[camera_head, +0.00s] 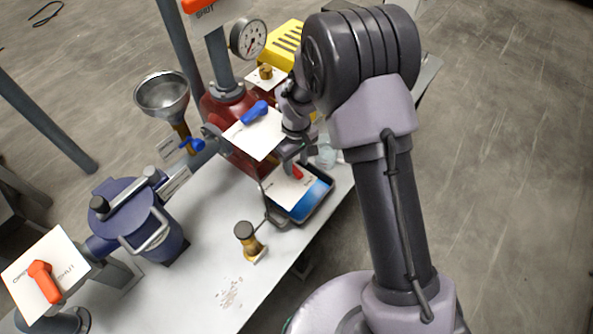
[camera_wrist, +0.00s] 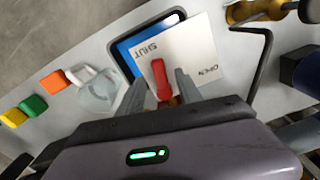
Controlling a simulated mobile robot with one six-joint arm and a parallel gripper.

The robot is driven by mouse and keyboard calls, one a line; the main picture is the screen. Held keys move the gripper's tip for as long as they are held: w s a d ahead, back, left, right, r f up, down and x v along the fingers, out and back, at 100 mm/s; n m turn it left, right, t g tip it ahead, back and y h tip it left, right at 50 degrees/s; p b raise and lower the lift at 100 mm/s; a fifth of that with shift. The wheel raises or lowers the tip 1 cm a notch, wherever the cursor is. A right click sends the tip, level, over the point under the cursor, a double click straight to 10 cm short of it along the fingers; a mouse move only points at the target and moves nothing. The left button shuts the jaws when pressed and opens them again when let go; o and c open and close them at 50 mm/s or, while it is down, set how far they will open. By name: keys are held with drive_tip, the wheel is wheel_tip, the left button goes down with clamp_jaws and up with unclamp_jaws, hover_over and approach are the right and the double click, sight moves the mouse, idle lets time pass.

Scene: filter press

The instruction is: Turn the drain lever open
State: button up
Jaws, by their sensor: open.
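The drain lever is red and stands on a white plate (camera_wrist: 203,40) marked SHUT and OPEN. In the wrist view the lever (camera_wrist: 160,78) points toward the SHUT marking. In the head view the lever (camera_head: 297,172) shows just below my gripper (camera_head: 290,155), in front of the red vessel. In the wrist view my gripper (camera_wrist: 158,82) is open, with one finger on each side of the lever. Small gaps seem to show beside the lever; contact cannot be told. The lever's base is partly hidden by my gripper.
A blue-bottomed dark tray (camera_head: 318,195) lies under the plate. A blue lever (camera_head: 255,112) on another white plate is close to my wrist.

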drive_tip(key=shift+f+b, duration=0.3)
drive_tip(key=shift+f, duration=1)
drive_tip(key=shift+c, duration=0.2)
clamp_jaws()
